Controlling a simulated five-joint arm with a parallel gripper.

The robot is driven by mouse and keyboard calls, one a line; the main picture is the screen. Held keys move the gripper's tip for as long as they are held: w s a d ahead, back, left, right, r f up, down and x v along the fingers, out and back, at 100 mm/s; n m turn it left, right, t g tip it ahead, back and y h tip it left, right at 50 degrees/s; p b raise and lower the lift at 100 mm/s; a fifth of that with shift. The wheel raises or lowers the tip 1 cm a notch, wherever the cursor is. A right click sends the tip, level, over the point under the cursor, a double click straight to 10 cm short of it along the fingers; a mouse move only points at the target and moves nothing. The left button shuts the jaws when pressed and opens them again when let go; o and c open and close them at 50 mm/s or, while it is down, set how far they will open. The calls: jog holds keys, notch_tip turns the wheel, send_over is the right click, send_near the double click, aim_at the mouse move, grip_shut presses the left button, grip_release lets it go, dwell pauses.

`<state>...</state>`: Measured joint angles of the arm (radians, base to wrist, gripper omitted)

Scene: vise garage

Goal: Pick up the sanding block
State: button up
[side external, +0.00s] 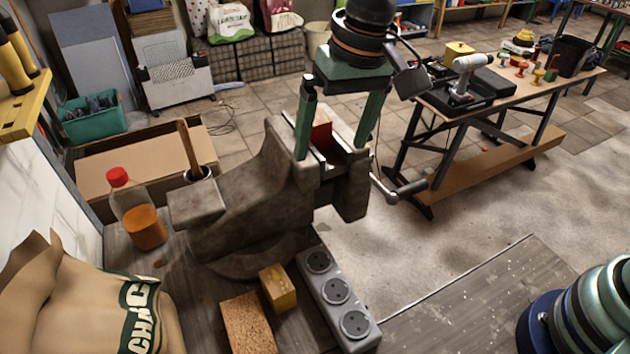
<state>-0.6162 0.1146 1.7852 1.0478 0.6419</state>
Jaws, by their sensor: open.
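My gripper (331,150) points down over the bench vise (245,185), its two green fingers apart. The left finger is at the near-left side of the jaws and the right finger at the far-right side. Between the fingers, a dark red block (321,137) shows in the vise's jaw gap, partly hidden by the jaws. I cannot tell whether the fingers touch it. A rough brown cork-like block (248,322) and a small yellowish block (278,289) lie on the bench in front of the vise. Which block is the sanding block is not certain from this view.
A grey socket strip (337,292) lies beside the small blocks. A bottle with a red cap (140,215) and a paper charcoal bag (90,305) stand at the left. The vise handle (400,191) sticks out right. The bench's right part (470,305) is mostly clear.

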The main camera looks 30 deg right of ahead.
jog(key=s+a+f+g, duration=0.1)
jog(key=s+a+f, duration=0.15)
jog(key=a, duration=0.35)
jog(key=s+a+f, duration=0.1)
jog(key=a+f, duration=0.2)
jog(key=a, duration=0.3)
jog(key=h, duration=0.1)
send_over(247, 327)
notch_tip(247, 327, down, 5)
jog(key=shift+g, duration=0.4)
notch_tip(247, 327, down, 12)
jog(key=shift+r, duration=0.2)
jog(key=c, duration=1.2)
